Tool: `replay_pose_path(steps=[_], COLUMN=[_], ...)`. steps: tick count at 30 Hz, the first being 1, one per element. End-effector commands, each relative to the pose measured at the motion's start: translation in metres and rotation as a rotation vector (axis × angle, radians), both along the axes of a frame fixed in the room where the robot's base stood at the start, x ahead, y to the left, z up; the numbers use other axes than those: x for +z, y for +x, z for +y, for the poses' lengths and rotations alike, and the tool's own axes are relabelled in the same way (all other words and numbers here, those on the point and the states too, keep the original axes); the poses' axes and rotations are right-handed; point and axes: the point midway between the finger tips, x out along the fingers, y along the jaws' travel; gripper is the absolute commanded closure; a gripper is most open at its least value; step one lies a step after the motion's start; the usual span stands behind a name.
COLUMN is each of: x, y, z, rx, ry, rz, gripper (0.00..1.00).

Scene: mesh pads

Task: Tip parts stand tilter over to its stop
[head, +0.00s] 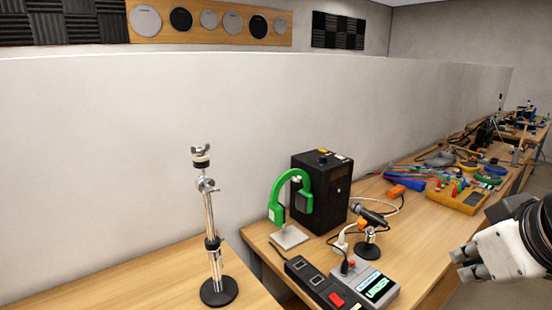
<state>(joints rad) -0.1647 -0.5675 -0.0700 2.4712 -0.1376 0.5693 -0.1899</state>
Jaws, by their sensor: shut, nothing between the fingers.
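The parts stand (215,240) is a chrome upright on a round black base, standing on the left wooden table. Its tilter (201,156) is at the top, a dark and pale fitting with small wing-like ends. It looks roughly level, set slightly to the left of the upright. A clamp joint sits just below it. My gripper (458,264) is at the right edge, white with grey fingers pointing left. It is shut and empty, well apart from the stand, with other objects between them in the picture.
Green headphones (277,200) on a stand, a black speaker box (322,190), a small microphone (370,215), a power strip (315,283) and a grey device with a display (372,284) crowd the right table. A pale partition wall (100,160) rises behind the stand.

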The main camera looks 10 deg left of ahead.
Motion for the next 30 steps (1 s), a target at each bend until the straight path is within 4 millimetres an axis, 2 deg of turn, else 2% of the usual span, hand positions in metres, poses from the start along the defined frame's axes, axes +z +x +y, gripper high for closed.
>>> replay_pose_path(steps=[1,3,6,8,9,11,13,17,18,21,25,27,30], x=[0.006,0.017,0.031,0.039,0.044,0.050,0.056,0.062,0.063,0.063,0.061,0.060,0.060], y=[0.024,0.057,0.098,0.119,0.130,0.142,0.151,0.147,0.141,0.119,0.089,0.078,0.070], z=[0.013,0.034,0.072,0.100,0.120,0.153,0.196,0.278,0.303,0.355,0.401,0.414,0.424], rx=[0.095,0.228,0.420,0.535,0.612,0.726,0.861,1.103,1.172,1.318,1.442,1.478,1.503], ry=[-0.045,-0.113,-0.208,-0.262,-0.298,-0.349,-0.403,-0.485,-0.503,-0.532,-0.540,-0.538,-0.536], rz=[-0.053,-0.152,-0.298,-0.390,-0.454,-0.551,-0.671,-0.908,-0.984,-1.158,-1.334,-1.394,-1.438], gripper=[1.00,1.00,1.00,1.00,1.00,1.00,1.00,1.00,1.00,1.00,1.00,1.00,1.00])
